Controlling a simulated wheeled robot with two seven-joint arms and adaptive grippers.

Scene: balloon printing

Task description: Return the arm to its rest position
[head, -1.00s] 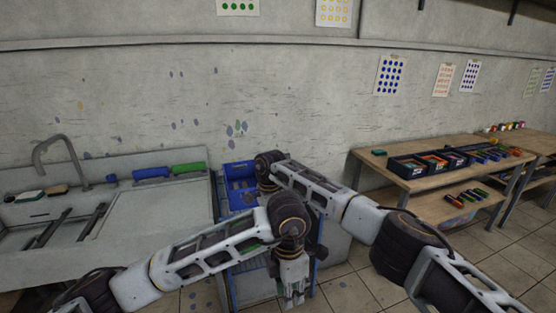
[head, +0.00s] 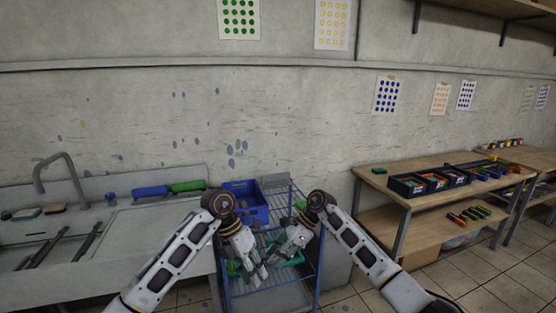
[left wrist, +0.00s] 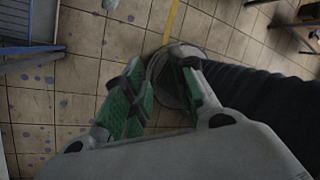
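In the head view my left gripper (head: 250,275) hangs low in the middle, in front of the blue wire rack. In the left wrist view the left gripper (left wrist: 160,88) is open, its green-padded fingers apart with nothing held between them. My right gripper (head: 276,254) is just right of the left one in the head view, pointing down and to the left. The two grippers are close together; I cannot tell whether they touch. The right fingers are small and overlap the rack, so their opening is unclear.
The blue wire rack (head: 318,262) stands behind both grippers, with a blue bin (head: 250,212) on top. A sink counter (head: 150,222) is on the left. A wooden table (head: 372,189) with dark boxes (head: 408,187) is on the right. Tiled floor (head: 466,285) is clear at lower right.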

